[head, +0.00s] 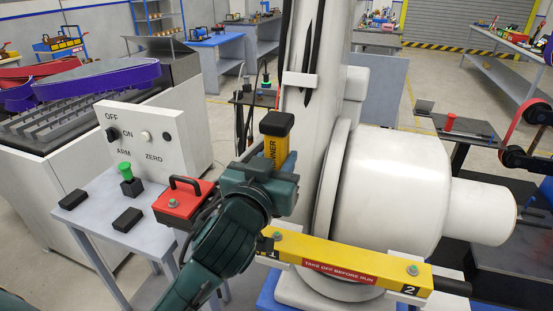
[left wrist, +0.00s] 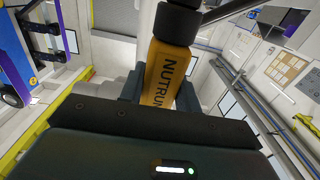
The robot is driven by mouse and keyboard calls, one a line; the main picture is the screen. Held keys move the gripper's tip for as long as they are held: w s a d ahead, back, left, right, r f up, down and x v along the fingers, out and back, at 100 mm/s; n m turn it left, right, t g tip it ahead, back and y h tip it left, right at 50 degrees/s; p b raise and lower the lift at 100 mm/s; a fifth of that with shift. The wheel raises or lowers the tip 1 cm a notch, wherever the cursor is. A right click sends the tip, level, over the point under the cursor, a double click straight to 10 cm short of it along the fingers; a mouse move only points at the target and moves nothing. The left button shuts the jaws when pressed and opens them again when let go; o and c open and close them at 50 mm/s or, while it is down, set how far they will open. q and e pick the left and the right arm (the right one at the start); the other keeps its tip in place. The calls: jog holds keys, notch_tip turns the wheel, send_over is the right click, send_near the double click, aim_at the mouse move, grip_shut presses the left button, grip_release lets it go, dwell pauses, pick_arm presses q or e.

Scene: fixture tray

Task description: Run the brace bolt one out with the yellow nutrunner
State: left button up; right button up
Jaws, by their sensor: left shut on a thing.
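The yellow nutrunner (head: 277,150) with a black top stands roughly upright in my left gripper (head: 262,183), which is shut on it. Its yellow body also shows in the left wrist view (left wrist: 168,75) between the fingers. Its lower end is hidden behind my gripper and arm. The yellow brace (head: 335,258) lies across the front of the white machine, with a red label "TAKE OFF BEFORE RUN". Brace bolt one (head: 277,237), with a green head, is at its left end, just below my gripper. Bolt two (head: 413,269) is at the right end. My right gripper is not in view.
The white machine (head: 390,190) and its column stand directly right of my gripper. A grey side table (head: 95,222) at left holds a red box (head: 180,203) with a handle, a green-topped button (head: 126,172) and black blocks. A white control panel (head: 155,140) stands behind it.

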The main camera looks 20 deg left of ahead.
pick_arm(q)
jog(key=shift+f+b, duration=0.9)
jog(key=shift+f, duration=0.25)
jog(key=shift+f+b, duration=1.1)
jog(key=shift+f, duration=0.75)
jog(key=shift+f+b, duration=0.1)
jog(key=shift+b, duration=0.2)
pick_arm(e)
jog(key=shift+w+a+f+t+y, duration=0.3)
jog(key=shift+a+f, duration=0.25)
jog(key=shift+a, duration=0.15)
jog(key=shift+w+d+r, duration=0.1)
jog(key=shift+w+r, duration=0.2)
pick_arm(q)
jog(key=shift+p, duration=0.4)
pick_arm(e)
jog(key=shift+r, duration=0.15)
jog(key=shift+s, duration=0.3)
pick_arm(q)
jog(key=shift+f, duration=0.15)
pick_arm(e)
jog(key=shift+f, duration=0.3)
